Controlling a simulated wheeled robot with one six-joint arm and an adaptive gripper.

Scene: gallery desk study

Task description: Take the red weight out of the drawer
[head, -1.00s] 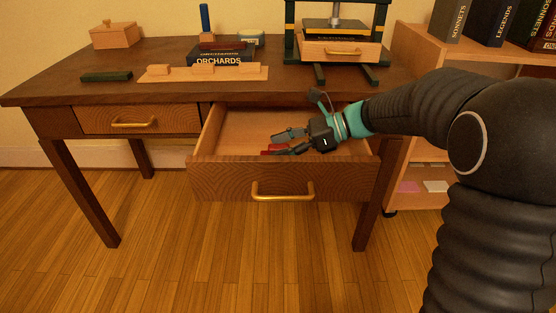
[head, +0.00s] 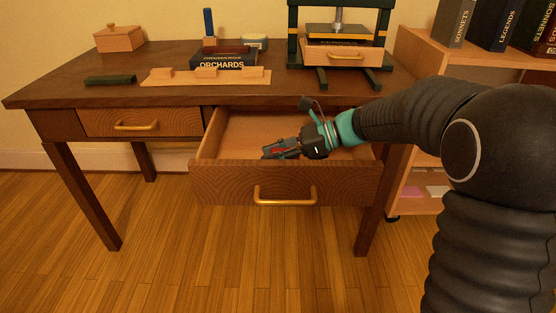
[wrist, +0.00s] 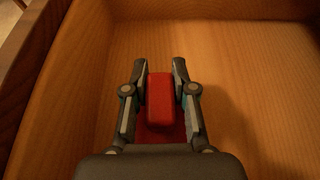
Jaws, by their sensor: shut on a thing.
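The red weight (wrist: 160,100) is a small block with rounded edges. In the wrist view it sits between the two fingers of my gripper (wrist: 160,80), which is shut on it. In the head view my gripper (head: 272,153) is in the open right-hand drawer (head: 235,182), and only a sliver of red shows between the fingers. The wooden drawer floor lies below the weight in the wrist view. I cannot tell whether the weight still touches it. The rest of the drawer looks empty.
The desk top (head: 120,65) holds a small wooden box (head: 119,38), a dark green bar (head: 110,80), stacked books (head: 222,62) and a book press (head: 340,50). A second drawer (head: 140,121) at left is shut. A bookshelf (head: 415,55) stands at right.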

